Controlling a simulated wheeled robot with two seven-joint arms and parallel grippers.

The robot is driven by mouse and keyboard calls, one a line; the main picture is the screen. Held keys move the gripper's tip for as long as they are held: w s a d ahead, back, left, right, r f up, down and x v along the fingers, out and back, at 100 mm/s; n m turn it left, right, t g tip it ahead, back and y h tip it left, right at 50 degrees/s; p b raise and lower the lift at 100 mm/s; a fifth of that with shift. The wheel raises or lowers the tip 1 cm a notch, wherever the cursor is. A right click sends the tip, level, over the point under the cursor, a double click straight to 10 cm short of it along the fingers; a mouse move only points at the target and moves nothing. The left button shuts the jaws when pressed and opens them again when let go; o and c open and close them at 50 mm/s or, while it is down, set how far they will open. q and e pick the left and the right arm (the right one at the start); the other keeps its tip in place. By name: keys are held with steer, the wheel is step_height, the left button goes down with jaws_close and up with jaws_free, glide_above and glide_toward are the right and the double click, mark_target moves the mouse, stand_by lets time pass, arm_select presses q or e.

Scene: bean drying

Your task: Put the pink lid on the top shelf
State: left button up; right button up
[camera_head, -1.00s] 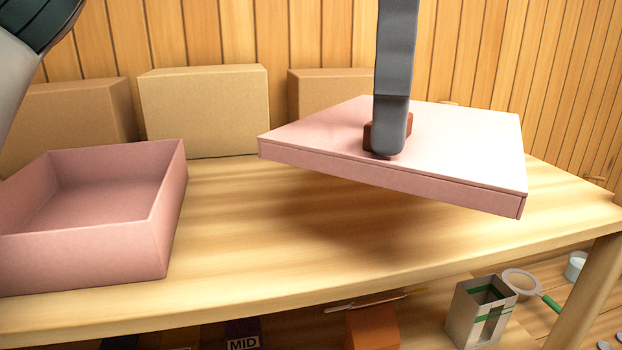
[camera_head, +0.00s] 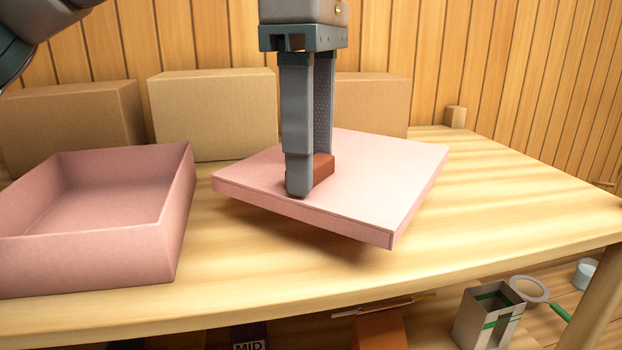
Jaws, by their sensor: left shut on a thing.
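The pink lid (camera_head: 390,185) is a flat square with a red-brown block handle (camera_head: 324,166) on top. My left gripper (camera_head: 308,180) comes down from above and is shut on that handle. The lid is a little tilted, its front right corner lowest, and sits just above or on the wooden top shelf (camera_head: 500,215); I cannot tell whether its back edge touches. A shadow lies under its front. The open, empty pink box (camera_head: 110,255) stands to the left on the same shelf. My right gripper is not in view.
Several cardboard boxes (camera_head: 212,115) stand along the back wall. A small wooden block (camera_head: 455,117) is at the back right. The shelf's right part is clear. Below are a grey-green container (camera_head: 488,315), a round sieve (camera_head: 530,288) and an orange box (camera_head: 378,332).

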arm_select(q)
steer(key=shift+f, duration=1.9)
steer(key=shift+f, duration=0.15)
steer(key=o, duration=1.1)
